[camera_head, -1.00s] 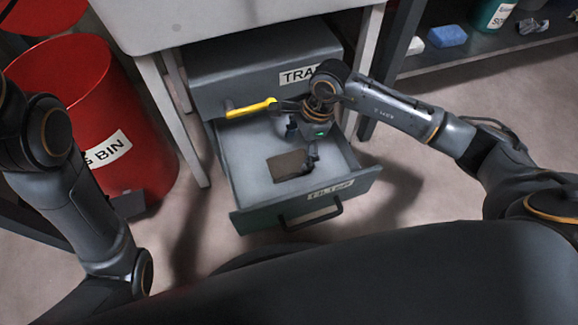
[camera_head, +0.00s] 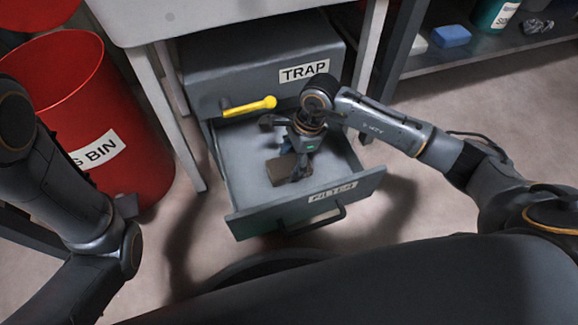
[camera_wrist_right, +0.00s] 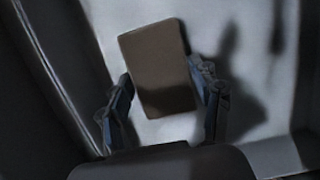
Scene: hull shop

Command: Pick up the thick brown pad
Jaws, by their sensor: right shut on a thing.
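The thick brown pad (camera_head: 281,170) is in the open drawer labelled FILTER, partly hidden by my right gripper (camera_head: 297,173). In the right wrist view the pad (camera_wrist_right: 158,68) is a brown block between the two fingers of my right gripper (camera_wrist_right: 164,97), which are shut on its sides. I cannot tell whether the pad still touches the drawer floor. My left arm shows at the left of the head view, but its gripper is out of view.
The open drawer (camera_head: 330,209) has walls around the pad and a handle at its front. Above it is a closed unit labelled TRAP (camera_head: 262,68) with a yellow handle (camera_head: 250,106). A red bin (camera_head: 62,85) stands left. A shelf (camera_head: 480,50) with a blue sponge (camera_head: 451,36) is at upper right.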

